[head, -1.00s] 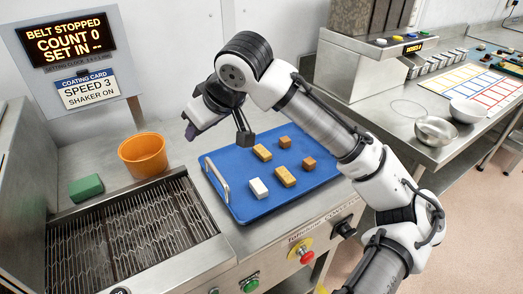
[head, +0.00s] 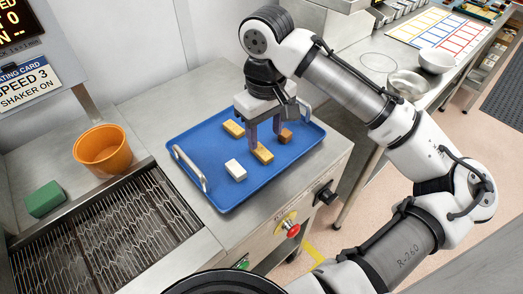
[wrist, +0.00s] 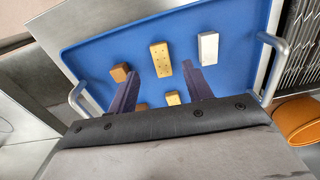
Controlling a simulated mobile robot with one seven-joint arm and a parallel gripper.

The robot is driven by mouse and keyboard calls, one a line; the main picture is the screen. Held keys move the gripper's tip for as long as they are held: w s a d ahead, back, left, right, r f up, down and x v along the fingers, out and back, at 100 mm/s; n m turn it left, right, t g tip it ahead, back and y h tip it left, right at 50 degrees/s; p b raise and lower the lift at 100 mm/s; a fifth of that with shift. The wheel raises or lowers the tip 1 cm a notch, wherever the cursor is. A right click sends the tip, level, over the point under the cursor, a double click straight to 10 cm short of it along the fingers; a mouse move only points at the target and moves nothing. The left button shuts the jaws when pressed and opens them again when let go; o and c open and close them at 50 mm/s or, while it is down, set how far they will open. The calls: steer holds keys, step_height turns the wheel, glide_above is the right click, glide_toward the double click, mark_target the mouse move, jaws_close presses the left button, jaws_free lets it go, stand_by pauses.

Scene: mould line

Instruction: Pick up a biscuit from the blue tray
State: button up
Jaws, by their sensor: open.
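The blue tray (head: 205,137) has a metal handle at each end. A golden biscuit with dark dots (head: 263,153) lies on it; it also shows in the wrist view (wrist: 160,59). A second golden biscuit (head: 233,129) lies farther back and is partly covered by my gripper in the wrist view (wrist: 172,98). My gripper (head: 265,142) points down over the tray, open, with its fingers apart. In the wrist view (wrist: 160,88) the dotted biscuit appears just beyond the fingertips, between their lines. Nothing is held. Whether the fingertips touch the tray I cannot tell.
A white block (head: 236,170) and a brown block (head: 285,136) share the tray; another brown block (wrist: 142,106) is partly hidden. A wire conveyor (head: 105,240), an orange bowl (head: 103,150) and a green block (head: 44,199) are to the left.

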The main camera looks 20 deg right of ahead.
mark_target(264, 152)
steer(key=shift+w+a+f+p, duration=0.1)
steer(key=shift+f+p, duration=0.2)
steer(key=shift+f, duration=1.15)
steer(key=shift+w+f+p, duration=0.1)
steer(key=shift+f+p, duration=0.15)
steer(key=shift+f, duration=1.2)
steer(key=c, duration=1.1)
